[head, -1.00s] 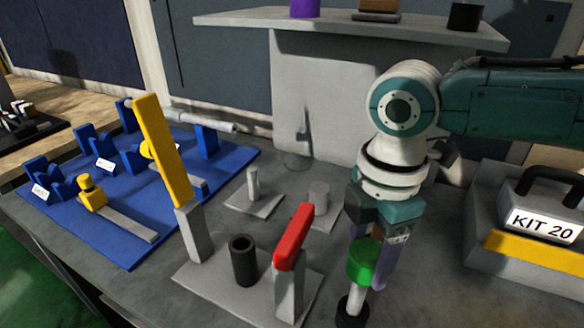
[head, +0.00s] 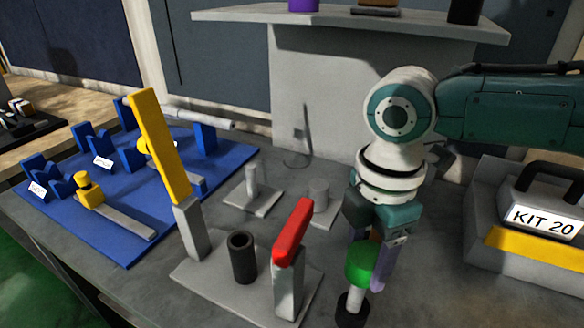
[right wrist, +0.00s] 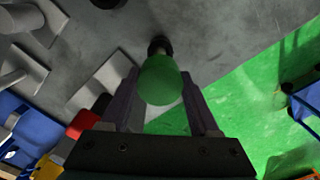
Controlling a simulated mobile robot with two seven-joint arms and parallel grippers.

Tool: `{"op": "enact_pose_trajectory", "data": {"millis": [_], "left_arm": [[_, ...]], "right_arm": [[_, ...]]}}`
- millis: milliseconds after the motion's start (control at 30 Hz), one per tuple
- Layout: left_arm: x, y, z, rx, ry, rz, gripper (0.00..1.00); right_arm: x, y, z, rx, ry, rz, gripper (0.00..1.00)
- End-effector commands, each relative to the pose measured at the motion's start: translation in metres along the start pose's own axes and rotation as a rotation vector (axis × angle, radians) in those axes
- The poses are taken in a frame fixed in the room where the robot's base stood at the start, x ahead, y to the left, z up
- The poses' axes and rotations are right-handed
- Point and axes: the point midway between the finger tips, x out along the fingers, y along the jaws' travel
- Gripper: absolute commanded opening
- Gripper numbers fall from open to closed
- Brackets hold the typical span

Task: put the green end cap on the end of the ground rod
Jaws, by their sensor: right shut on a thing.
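The green end cap (head: 361,264) sits at the top of a short pale stem (head: 356,298) with a black foot (head: 352,312). My right gripper (head: 374,262) points down and is shut on the cap, with its purple fingers at the cap's sides. In the right wrist view the green cap (right wrist: 161,80) lies between the fingers, with the black foot beyond it. I cannot tell whether the foot touches the table. A long pale grey rod (head: 209,121), which may be the ground rod, lies across blue supports at the back left. My left gripper is out of view.
A grey plate (head: 215,290) left of my right gripper carries a black tube (head: 242,258), a tall yellow bar (head: 160,145) and a red bar (head: 293,232). A blue board (head: 125,245) is at left, a kit case (head: 490,235) at right. A shelf (head: 340,22) overhangs behind.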

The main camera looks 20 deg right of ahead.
Motion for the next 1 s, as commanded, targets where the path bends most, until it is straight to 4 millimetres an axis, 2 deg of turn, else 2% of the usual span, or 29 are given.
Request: {"op": "enact_pose_trajectory", "data": {"millis": [1000], "left_arm": [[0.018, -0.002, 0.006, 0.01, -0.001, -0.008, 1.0]], "right_arm": [[0.027, 0.0, 0.0, 0.001, 0.001, 0.0, 0.09]]}}
